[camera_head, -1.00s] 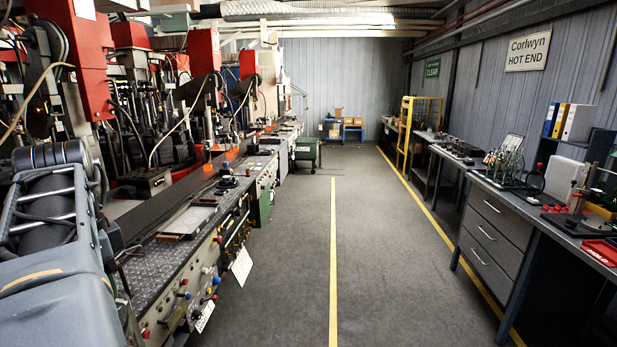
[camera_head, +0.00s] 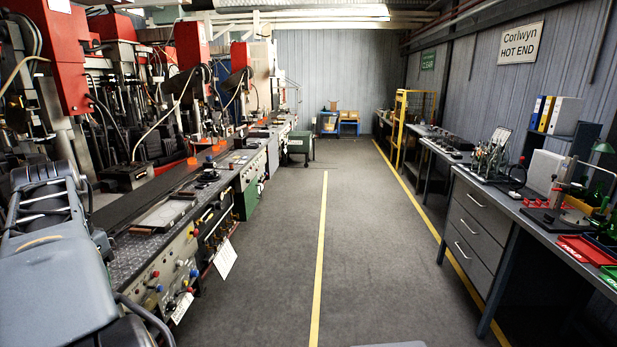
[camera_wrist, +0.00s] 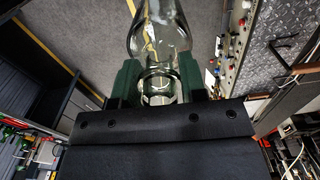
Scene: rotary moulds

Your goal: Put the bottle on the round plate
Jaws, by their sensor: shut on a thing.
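The bottle (camera_wrist: 155,30) is clear glass and shows at the top middle of the wrist view. My gripper (camera_wrist: 160,76) is shut on it, with a dark green finger on each side of its narrower part. The bottle's wider part extends away from the fingers, and its far end is cut off by the picture edge. In the head view neither the gripper nor the bottle shows.
A workbench (camera_head: 478,215) with drawers runs along the right, bearing tools, a red tray (camera_head: 583,249) and a green tray (camera_head: 611,277). Machines with a long metal bed (camera_head: 160,258) line the left. The grey floor (camera_head: 375,260) between is clear, with yellow lines.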

